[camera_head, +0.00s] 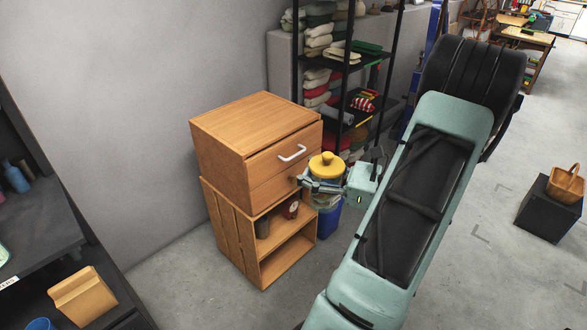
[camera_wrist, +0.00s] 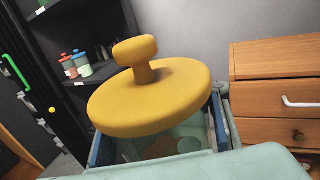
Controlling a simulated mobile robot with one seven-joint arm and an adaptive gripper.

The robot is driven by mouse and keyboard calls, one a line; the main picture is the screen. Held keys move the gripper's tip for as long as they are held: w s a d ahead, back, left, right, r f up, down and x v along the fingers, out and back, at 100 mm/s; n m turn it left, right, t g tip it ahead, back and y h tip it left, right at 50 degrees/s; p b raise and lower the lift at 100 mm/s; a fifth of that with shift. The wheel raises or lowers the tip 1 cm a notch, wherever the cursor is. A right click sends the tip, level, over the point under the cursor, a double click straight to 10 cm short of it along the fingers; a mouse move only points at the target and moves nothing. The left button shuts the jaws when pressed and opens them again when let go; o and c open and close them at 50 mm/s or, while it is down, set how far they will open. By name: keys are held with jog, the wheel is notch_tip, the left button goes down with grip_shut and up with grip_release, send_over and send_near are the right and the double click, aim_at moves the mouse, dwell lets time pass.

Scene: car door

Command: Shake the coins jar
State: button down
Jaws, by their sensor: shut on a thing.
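The coins jar has a round yellow lid with a knob (camera_head: 326,166). The lid also fills the middle of the wrist view (camera_wrist: 150,98), and the jar looks tilted there. Its glass body (camera_wrist: 172,147) is mostly hidden under the lid and between the fingers, and I cannot make out coins. My gripper (camera_head: 323,186) is shut on the jar below the lid, with one finger on each side. It holds the jar in the air just right of the wooden cabinet.
The wooden drawer cabinet (camera_head: 240,130) stands close left, above an open crate shelf (camera_head: 232,225) holding small containers. A blue bin (camera_head: 327,220) is below the jar. A black rack (camera_head: 350,62) with folded cloths is behind. Grey floor (camera_head: 190,270) is clear at front left.

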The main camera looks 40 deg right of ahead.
jog(key=w+a+p, duration=0.1)
jog(key=w+a, duration=0.5)
jog(key=a, duration=0.2)
